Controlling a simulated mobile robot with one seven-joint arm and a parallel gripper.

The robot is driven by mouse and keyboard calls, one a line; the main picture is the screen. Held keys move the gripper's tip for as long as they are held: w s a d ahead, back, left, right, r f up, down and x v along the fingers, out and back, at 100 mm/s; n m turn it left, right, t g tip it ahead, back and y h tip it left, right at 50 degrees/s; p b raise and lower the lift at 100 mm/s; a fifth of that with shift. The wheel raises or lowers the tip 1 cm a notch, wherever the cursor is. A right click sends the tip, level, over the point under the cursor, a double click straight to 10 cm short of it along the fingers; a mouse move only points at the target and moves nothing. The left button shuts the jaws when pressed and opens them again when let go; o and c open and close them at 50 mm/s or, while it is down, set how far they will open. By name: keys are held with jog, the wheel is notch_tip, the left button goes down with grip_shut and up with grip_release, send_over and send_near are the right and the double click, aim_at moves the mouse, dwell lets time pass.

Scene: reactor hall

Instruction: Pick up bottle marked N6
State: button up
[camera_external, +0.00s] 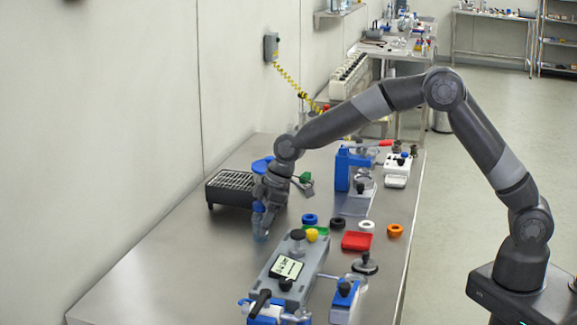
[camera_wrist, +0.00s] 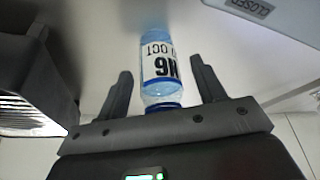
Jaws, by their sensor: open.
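The bottle marked N6 (camera_wrist: 155,65) is clear blue with a white label that reads "N6" and "OCT". In the wrist view it lies between the two fingers of my open gripper (camera_wrist: 158,90), with a visible space on each side. In the external view my gripper (camera_external: 262,212) is low over the metal table, and a bit of the blue bottle (camera_external: 261,237) shows beneath it. Most of the bottle is hidden there by the gripper.
A dark grilled box (camera_external: 230,187) stands just left of my gripper. A grey device with a screen (camera_external: 287,268) stands close in front. A blue stand (camera_external: 343,170), coloured rings and a red tray (camera_external: 357,241) are to the right. The table's left front is clear.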

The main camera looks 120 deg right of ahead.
jog(key=c, duration=1.1)
jog(key=shift+r, duration=0.15)
